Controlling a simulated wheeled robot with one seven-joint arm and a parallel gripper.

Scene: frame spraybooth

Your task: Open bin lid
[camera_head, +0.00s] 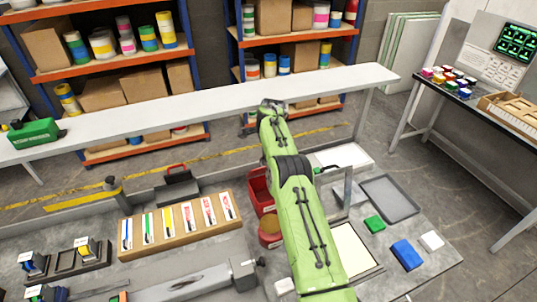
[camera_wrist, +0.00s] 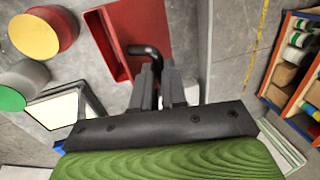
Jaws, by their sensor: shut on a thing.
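The red bin (camera_head: 259,188) stands at the back of the grey work table in the head view, partly hidden by my green arm. In the wrist view, the red bin's top (camera_wrist: 128,38) shows at the upper middle, with a dark bent handle (camera_wrist: 148,52) on it. My gripper (camera_wrist: 160,78) is shut on this handle, its two grey fingers on either side. The head view does not show my gripper, as my arm covers it. I cannot tell clearly how far the lid is raised.
A red can with a yellow top (camera_wrist: 36,36) stands beside the bin. A wooden board with several marked cards (camera_head: 180,226) lies to the left. A grey tray (camera_head: 389,198), green block (camera_head: 375,224) and blue block (camera_head: 406,254) lie to the right. A long white bench (camera_head: 180,108) stands behind.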

